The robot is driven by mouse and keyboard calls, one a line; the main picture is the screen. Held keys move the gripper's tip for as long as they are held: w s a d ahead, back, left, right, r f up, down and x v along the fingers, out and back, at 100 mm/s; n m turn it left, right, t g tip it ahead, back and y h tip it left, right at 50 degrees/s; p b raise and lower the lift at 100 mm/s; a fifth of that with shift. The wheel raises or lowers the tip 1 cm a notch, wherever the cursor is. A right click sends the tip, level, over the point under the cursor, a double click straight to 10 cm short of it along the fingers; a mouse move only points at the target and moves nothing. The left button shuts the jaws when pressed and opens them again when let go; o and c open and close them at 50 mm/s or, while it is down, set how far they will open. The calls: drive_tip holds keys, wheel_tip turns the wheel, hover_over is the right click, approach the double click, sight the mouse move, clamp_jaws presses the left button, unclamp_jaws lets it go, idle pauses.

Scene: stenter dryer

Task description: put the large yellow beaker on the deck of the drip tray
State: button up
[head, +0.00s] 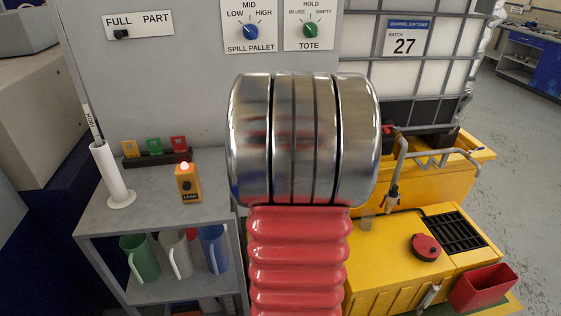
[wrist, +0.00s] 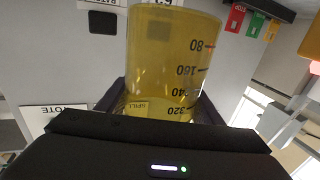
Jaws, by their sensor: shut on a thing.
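The large yellow beaker (wrist: 172,55) is see-through, with black volume marks that read upside down in the wrist view. My gripper (wrist: 165,108) is shut on it, its dark jaws at either side of the beaker's lower part in that picture. In the head view the beaker and my gripper do not show; my chrome and red arm fills the middle. A low yellow tray-like unit (head: 390,262) stands at the lower right, with a black grating (head: 457,230) on top. It looks like the drip tray, and its left part is hidden by my arm.
A red cap (head: 426,248) lies on the yellow top, left of the grating. A red bin (head: 483,288) hangs at its front. A tap and pipe (head: 394,190) stand behind. A grey shelf (head: 150,215) at left holds an orange leak alarm (head: 188,183) and several jugs.

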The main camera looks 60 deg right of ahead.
drive_tip(key=shift+f, duration=3.15)
drive_tip(key=shift+s, duration=0.1)
drive_tip(key=shift+f, duration=1.85)
drive_tip(key=shift+f, duration=0.1)
drive_tip(key=o, duration=1.1)
drive_tip(key=shift+o, duration=0.2)
